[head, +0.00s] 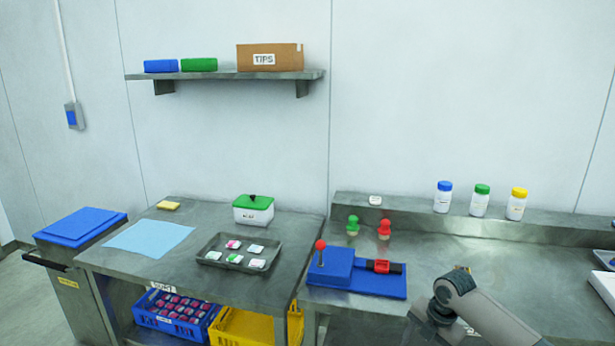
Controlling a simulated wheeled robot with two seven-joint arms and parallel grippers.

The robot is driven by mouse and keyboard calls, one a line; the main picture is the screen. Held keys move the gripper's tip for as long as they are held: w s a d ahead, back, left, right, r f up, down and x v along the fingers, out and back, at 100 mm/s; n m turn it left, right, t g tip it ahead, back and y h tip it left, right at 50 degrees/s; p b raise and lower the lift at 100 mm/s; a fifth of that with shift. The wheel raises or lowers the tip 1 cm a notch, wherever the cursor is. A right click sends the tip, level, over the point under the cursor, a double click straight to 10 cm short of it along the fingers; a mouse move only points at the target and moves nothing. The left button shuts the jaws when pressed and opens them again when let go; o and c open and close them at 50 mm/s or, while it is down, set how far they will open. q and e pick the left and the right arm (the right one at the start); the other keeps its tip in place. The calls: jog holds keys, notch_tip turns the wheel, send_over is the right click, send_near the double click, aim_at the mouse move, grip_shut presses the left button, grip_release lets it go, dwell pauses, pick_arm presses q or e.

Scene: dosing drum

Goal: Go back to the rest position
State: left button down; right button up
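Part of my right arm (487,316) shows at the lower right, with a dark round joint at its upper end, over the right bench. I cannot make out its gripper fingers. My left arm and gripper are not in view. On the right bench (470,249) stands a blue device (335,272) with a red ball-topped lever and a black and red part on its right side. A green knobbed piece (352,225) and a red one (384,229) stand behind it. My arm hides part of the bench front.
Blue, green and yellow-capped bottles (481,201) stand on the rear ledge. The left bench (135,273) holds a light blue mat (148,238), a grey tray (213,258) with several packets and a green-lidded box (253,214). A blue-lidded bin (82,226) stands at the far left.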

jog(key=s+f+m, duration=0.3)
jog(key=f+m, duration=0.1)
jog(key=f, duration=0.5)
jog(key=s+f+m+t, duration=0.1)
jog(key=s+f+m, duration=0.2)
jog(key=f, duration=0.7)
jog(key=s+f+m, duration=0.3)
jog(key=f+m, duration=0.1)
jog(key=f, duration=0.5)
jog(key=s+d+f+m, duration=0.1)
jog(key=s+f+m, duration=0.3)
jog(key=s+f, duration=0.65)
jog(key=s+f+m+h, duration=0.1)
jog(key=s+f+m, duration=0.1)
jog(key=s+f, duration=0.6)
jog(key=s+f+m, duration=0.2)
jog(key=s+f, duration=0.2)
jog(key=s, duration=0.7)
jog(key=s+a+f+m, duration=0.2)
jog(key=s, duration=1)
jog(key=s+a+f+m+g, duration=0.1)
jog(key=s+a+f+m, duration=0.1)
jog(key=s, duration=0.9)
jog(key=shift+s+f+m+b, duration=0.2)
jog(key=shift+s+m+b, duration=0.15)
jog(key=shift+b, duration=0.1)
